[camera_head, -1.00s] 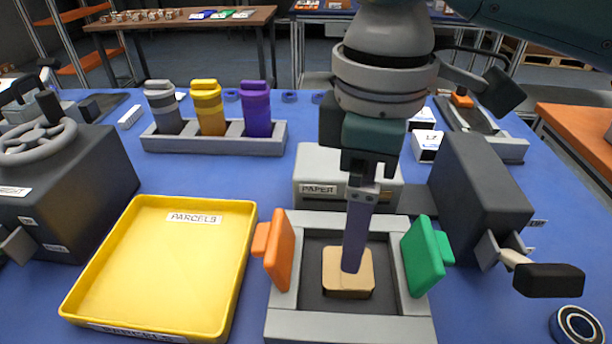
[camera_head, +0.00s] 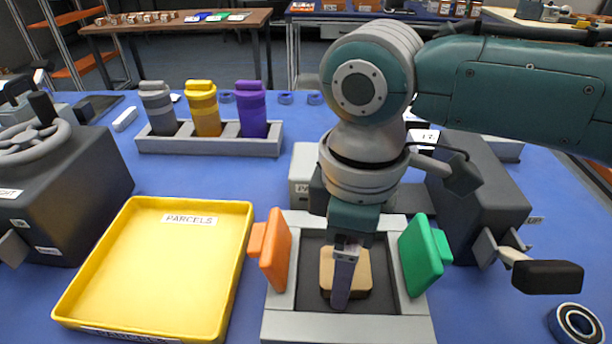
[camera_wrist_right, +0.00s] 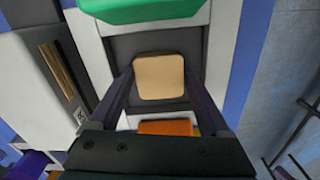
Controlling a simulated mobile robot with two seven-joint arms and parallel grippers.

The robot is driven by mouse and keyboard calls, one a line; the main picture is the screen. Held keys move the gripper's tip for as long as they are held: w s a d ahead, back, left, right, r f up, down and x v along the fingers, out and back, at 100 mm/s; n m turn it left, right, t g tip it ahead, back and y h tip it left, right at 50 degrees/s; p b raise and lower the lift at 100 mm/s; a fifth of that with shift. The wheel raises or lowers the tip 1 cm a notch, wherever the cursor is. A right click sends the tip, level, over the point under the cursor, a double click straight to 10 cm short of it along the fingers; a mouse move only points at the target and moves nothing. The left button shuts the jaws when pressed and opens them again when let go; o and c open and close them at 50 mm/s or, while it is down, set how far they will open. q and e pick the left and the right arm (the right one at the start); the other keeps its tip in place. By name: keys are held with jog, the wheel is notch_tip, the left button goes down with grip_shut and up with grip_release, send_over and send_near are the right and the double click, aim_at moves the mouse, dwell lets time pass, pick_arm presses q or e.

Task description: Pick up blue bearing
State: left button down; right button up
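A bearing (camera_head: 577,323) with a metal ring and a dark blue centre ring lies on the blue table at the lower right corner of the head view. My right gripper (camera_head: 342,290) points down into the grey fixture, well to the left of that bearing. Its fingers are spread on either side of a tan block (camera_head: 362,272) in the fixture's recess. The right wrist view shows the open gripper (camera_wrist_right: 160,85) and the tan block (camera_wrist_right: 159,78) between its fingertips; contact cannot be told. My left gripper is not in view.
The grey fixture (camera_head: 300,328) has an orange paddle (camera_head: 275,250) and a green paddle (camera_head: 420,256). A dark box (camera_head: 480,190) with a black-handled lever (camera_head: 547,277) stands between fixture and bearing. A yellow parcels tray (camera_head: 155,270) is at left. Small blue rings (camera_head: 286,98) lie farther back.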

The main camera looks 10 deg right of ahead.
grip_shut()
dwell(0.4)
